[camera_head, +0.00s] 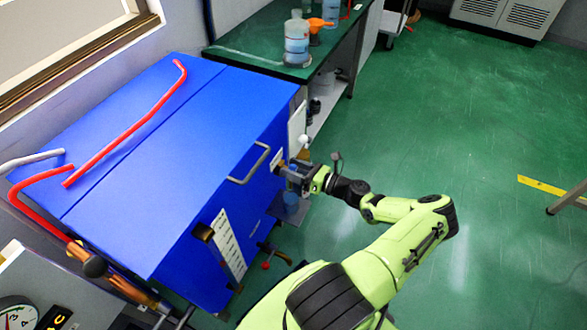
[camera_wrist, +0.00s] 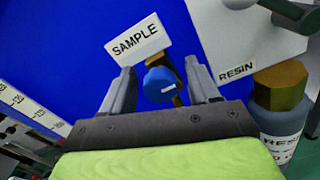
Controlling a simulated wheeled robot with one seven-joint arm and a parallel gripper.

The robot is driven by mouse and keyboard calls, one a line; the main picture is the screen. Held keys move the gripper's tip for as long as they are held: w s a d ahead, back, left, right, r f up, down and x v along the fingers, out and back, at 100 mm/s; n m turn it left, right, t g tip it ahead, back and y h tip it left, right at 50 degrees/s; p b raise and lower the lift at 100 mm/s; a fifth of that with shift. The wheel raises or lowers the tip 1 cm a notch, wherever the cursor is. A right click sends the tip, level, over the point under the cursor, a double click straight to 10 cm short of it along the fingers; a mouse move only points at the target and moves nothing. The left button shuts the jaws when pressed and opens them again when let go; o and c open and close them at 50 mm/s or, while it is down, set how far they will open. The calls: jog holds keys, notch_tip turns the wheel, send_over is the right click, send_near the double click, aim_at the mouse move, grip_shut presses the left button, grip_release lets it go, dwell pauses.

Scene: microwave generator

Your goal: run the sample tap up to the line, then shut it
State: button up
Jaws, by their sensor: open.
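The sample tap has a round blue knob (camera_wrist: 160,85) with a small white mark and a brass part behind it, below a white SAMPLE sign (camera_wrist: 138,40). My gripper (camera_wrist: 160,72) is open, its fingers on either side of the knob with gaps showing. In the head view my gripper (camera_head: 293,174) is at the right front of the blue cabinet (camera_head: 150,170) and hides the knob. A small bluish vessel (camera_head: 290,199) is below it on a grey shelf (camera_head: 280,213). Its fill line and level cannot be made out.
A bottle with a brown cap (camera_wrist: 281,84) stands close right of my gripper, by a white RESIN panel (camera_wrist: 245,35). The cabinet has a metal handle (camera_head: 248,165) and a white scale strip (camera_head: 228,244). A green bench (camera_head: 250,50) stands behind.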

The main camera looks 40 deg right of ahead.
jog(key=p+v, duration=0.2)
jog(key=v, duration=1.3)
jog(key=shift+s, duration=0.35)
jog(key=shift+d, duration=0.1)
